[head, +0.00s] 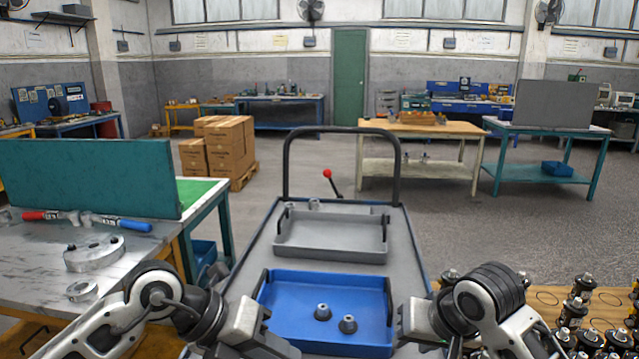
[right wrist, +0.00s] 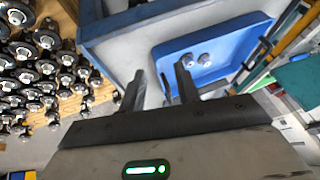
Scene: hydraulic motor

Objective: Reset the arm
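My right gripper (head: 408,318) is at the right edge of the cart, beside the blue tray (head: 300,285). The right wrist view shows its two dark fingers apart with nothing between them (right wrist: 160,80). My left gripper (head: 268,340) is at the left edge of the blue tray; its fingers are too foreshortened to tell open from shut. Two small grey metal parts (head: 323,311) (head: 348,323) stand in the blue tray, and they also show in the right wrist view (right wrist: 204,59). My two arms come in low from both sides.
The grey cart (head: 240,262) also carries an empty-looking grey tray (head: 330,250). A workbench (head: 30,275) at left holds round metal parts (head: 95,252) and red- and blue-handled tools (head: 120,222). Several black-and-metal parts (head: 575,312) stand on a wooden surface at right. Open floor lies beyond.

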